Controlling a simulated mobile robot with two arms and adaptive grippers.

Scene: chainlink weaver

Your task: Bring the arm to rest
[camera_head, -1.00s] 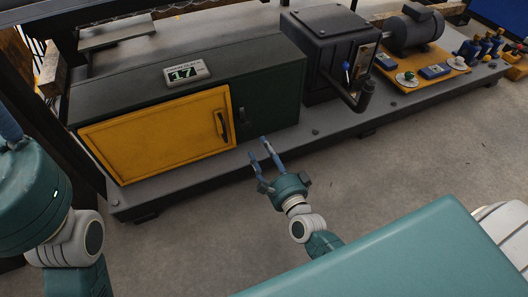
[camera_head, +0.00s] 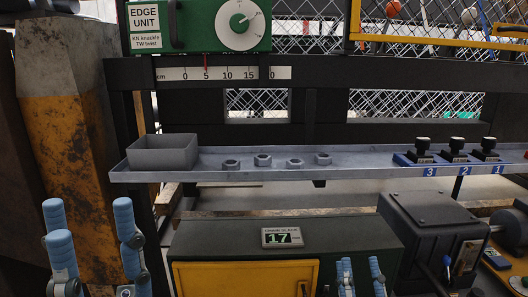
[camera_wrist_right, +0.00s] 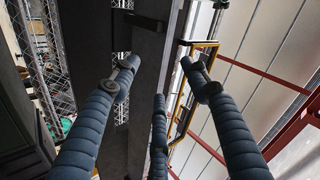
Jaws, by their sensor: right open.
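My left gripper (camera_head: 92,222) stands at the lower left of the head view. Its blue fingers point up and are spread apart, with nothing between them. My right gripper (camera_head: 361,266) shows at the bottom edge, right of centre, in front of the cabinet. Its fingers also point up and are apart. In the right wrist view the three ribbed fingers of the right gripper (camera_wrist_right: 162,80) reach upward with empty space between them. Most of both arms is outside the head view.
A dark cabinet (camera_head: 225,240) with a yellow door and a "17" display (camera_head: 283,237) stands low in front. Above it runs a grey shelf (camera_head: 350,173) with a grey bin (camera_head: 162,153), several nuts and black-knobbed blocks (camera_head: 454,150). An orange-grey post (camera_head: 75,150) rises at left.

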